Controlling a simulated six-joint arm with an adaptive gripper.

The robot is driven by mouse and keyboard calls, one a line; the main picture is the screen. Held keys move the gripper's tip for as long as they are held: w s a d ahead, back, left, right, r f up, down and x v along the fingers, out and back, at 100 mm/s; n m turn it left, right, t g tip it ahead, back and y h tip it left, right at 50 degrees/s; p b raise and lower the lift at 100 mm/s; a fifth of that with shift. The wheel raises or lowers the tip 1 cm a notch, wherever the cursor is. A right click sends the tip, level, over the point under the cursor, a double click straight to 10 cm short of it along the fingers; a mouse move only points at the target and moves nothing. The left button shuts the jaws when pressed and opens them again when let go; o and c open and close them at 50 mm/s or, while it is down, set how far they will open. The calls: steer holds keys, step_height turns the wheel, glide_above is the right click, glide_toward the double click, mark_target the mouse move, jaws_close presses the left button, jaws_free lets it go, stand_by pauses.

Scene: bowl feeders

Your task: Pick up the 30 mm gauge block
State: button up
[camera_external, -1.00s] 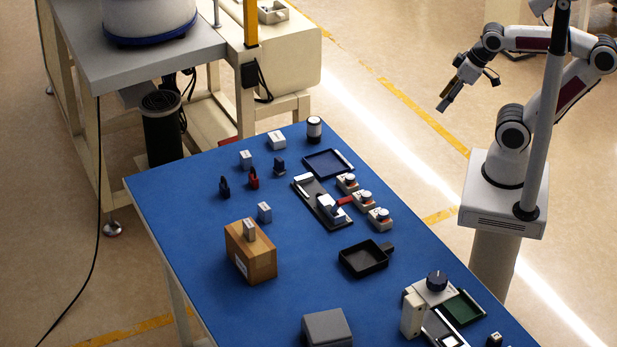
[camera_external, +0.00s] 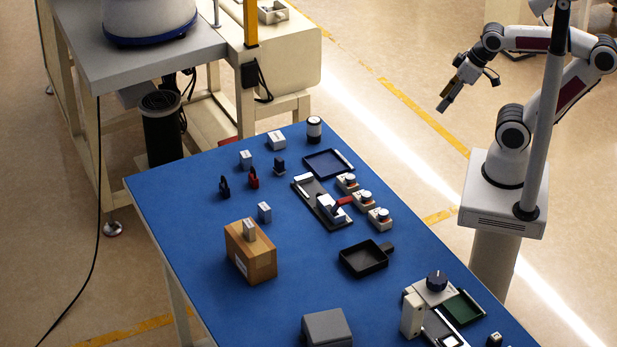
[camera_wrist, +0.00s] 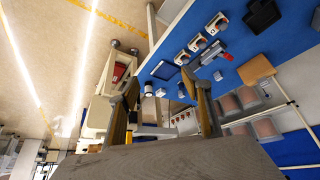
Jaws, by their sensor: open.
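Several small pale grey blocks with dark markings are on the blue table: one (camera_external: 245,159) at the back left, a whiter one (camera_external: 277,140) behind it, and one (camera_external: 265,212) near the middle. Another grey block (camera_external: 249,230) stands upright on the wooden box (camera_external: 252,258). Their markings are too small to read, so I cannot tell which is the 30 mm gauge block. My gripper (camera_external: 445,103) is in the air off the right side of the table, well away from the blocks. In the wrist view its two fingers (camera_wrist: 163,98) are apart with nothing between them.
Small padlock-like items (camera_external: 224,187) stand at the left.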

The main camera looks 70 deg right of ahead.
steer(key=w+d+r+n+t+h, duration=0.1)
steer(key=w+d+t, duration=0.25)
steer(key=w, duration=1.75)
steer(key=w+d+r+n+t, duration=0.1)
steer(key=w+d+r+t, duration=0.2)
steer(key=w, duration=1.9)
steer(key=w+a+f+n+y, duration=0.3)
steer(key=w+f+y, duration=0.1)
steer(key=w+f, duration=0.9)
steer(key=a+f+n+y, duration=0.1)
steer(key=a+f+y, duration=0.1)
steer(key=f, duration=0.4)
steer(key=a+f+n+g+y, duration=0.1)
steer(key=a+f+y, duration=0.1)
steer(key=f, duration=0.3)
steer(key=a+f+n+y, duration=0.1)
steer(key=a+f, duration=0.1)
steer(key=f, duration=0.4)
steer(key=shift+s+a+f+g+y, duration=0.2)
steer(key=shift+s+f+g+y, duration=0.1)
steer(key=shift+g+y, duration=0.1)
